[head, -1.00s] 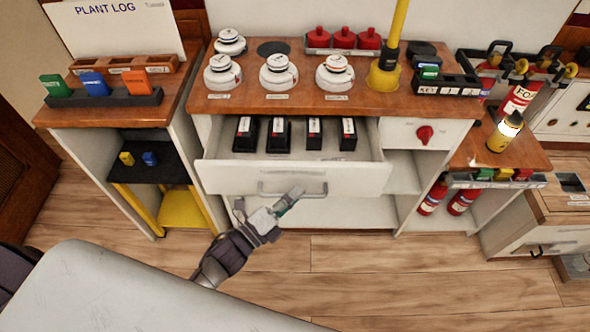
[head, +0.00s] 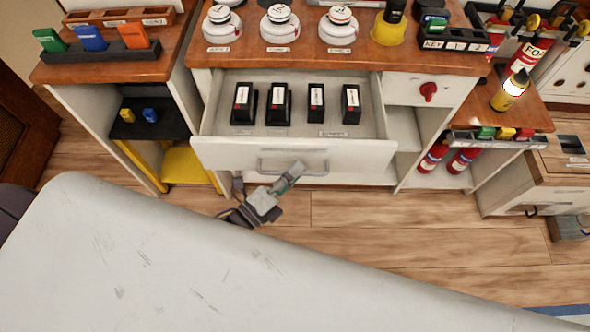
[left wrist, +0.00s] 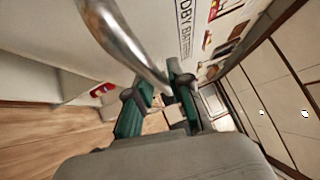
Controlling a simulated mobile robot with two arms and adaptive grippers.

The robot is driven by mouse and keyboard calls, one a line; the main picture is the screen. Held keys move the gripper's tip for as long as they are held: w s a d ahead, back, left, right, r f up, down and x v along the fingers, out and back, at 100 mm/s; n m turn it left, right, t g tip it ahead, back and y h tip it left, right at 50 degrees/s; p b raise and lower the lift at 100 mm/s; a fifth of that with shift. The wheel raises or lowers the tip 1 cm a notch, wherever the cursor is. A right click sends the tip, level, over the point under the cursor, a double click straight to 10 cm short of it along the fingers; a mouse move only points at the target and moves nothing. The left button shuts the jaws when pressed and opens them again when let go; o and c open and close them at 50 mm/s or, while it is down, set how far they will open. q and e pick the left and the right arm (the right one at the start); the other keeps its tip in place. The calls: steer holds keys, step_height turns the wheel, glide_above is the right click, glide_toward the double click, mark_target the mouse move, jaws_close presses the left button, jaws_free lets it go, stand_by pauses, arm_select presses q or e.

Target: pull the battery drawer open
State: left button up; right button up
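The battery drawer (head: 295,154) stands well open under the wooden counter, with several black batteries (head: 278,103) upright inside in a row. Its metal handle (head: 265,167) is on the white front. My right gripper is in neither view.
White detectors (head: 279,26) stand on the counter (head: 250,57) above. A cabinet front with a red knob (head: 428,92) is right of the drawer. Red extinguishers (head: 433,156) stand on a low shelf at right. The wooden floor (head: 340,210) before the drawer is clear.

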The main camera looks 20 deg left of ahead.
arm_select(q)
steer(key=shift+o, duration=0.9)
steer(key=shift+s, duration=0.1)
steer(key=v, duration=1.2)
